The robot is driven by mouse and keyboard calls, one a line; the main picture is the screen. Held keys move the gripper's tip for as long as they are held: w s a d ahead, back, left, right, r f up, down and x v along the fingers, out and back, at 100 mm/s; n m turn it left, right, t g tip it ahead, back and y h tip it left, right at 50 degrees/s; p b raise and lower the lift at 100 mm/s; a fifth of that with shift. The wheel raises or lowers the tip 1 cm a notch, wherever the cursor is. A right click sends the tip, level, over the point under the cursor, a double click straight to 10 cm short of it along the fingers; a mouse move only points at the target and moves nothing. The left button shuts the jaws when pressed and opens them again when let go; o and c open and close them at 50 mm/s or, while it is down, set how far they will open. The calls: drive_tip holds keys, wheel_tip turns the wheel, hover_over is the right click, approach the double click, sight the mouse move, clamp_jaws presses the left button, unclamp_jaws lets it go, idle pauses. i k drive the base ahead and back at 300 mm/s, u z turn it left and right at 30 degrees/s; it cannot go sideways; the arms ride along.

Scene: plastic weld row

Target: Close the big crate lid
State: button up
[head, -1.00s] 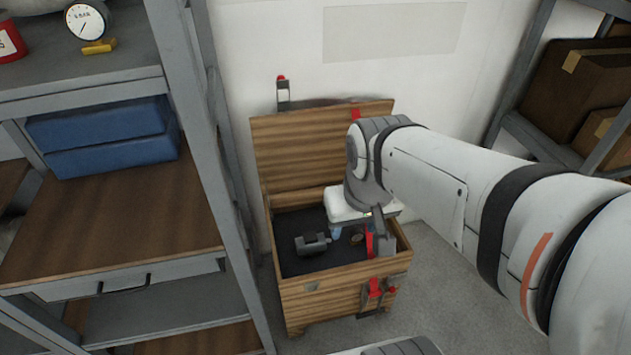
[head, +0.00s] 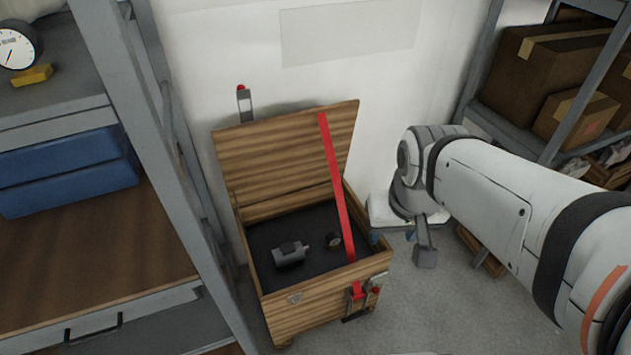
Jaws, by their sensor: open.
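The big wooden crate (head: 325,292) stands on the floor against the wall. Its lid (head: 270,155) is open, standing up and leaning back towards the wall. Inside, on a dark lining, lie a grey motor-like part (head: 290,254) and a small round part (head: 333,241). My gripper (head: 425,255) is open, to the right of the crate and apart from the lid, pointing down; one finger shows clearly.
A grey shelf with blue bins (head: 65,175) and a gauge (head: 17,46) stands close on the left. Another shelf with cardboard boxes (head: 545,65) is at the right. A small wooden item (head: 482,250) lies on the floor at right. Floor in front is free.

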sight(260, 160)
drive_tip(key=z, duration=0.25)
drive_tip(key=k, duration=0.5)
drive_tip(key=u, duration=0.5)
drive_tip(key=i, duration=1)
drive_tip(key=z, duration=0.1)
drive_tip(key=k, duration=0.55)
drive_tip(key=u, duration=1)
drive_tip(key=k, duration=0.35)
drive_tip(key=z, duration=0.85)
drive_tip(key=i, duration=0.95)
